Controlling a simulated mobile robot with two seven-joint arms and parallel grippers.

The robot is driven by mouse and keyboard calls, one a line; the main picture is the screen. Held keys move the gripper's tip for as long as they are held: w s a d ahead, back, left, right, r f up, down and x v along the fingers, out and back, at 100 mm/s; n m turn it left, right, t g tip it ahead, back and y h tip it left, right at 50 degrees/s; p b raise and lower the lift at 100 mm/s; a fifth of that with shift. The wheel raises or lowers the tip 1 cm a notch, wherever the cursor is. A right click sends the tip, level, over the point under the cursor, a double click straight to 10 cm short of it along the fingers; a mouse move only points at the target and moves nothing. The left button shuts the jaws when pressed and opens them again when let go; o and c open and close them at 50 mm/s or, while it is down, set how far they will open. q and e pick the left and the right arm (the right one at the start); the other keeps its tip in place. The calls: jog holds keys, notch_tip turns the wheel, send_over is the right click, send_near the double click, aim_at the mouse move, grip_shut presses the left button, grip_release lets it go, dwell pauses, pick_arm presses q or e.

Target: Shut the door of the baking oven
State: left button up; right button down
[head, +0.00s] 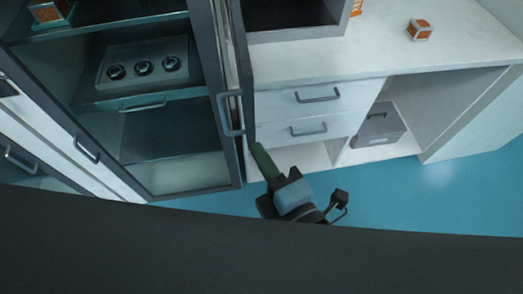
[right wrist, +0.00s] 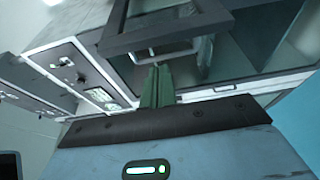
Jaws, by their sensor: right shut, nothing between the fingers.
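The baking oven (head: 300,34) looks to be the dark box with a grey frame on the white counter, its front open. Its door (head: 246,70) stands open, seen nearly edge-on and reaching from the oven towards me. A looped grey handle (head: 229,113) is on the door's left face near its free end. My right gripper (head: 260,155), with green fingers, is shut and empty at the door's near end, slightly right of it. In the right wrist view the fingers (right wrist: 158,85) point at a dark frame with a handle (right wrist: 166,53). Contact cannot be told. My left gripper is out of view.
Drawers with handles (head: 318,95) are under the counter (head: 395,45). Blue floor (head: 420,200) is clear.

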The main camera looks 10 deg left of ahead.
jog(key=x, duration=0.7)
jog(key=shift+w+a, duration=0.2)
jog(key=shift+w, duration=0.1)
jog(key=shift+d, duration=0.15)
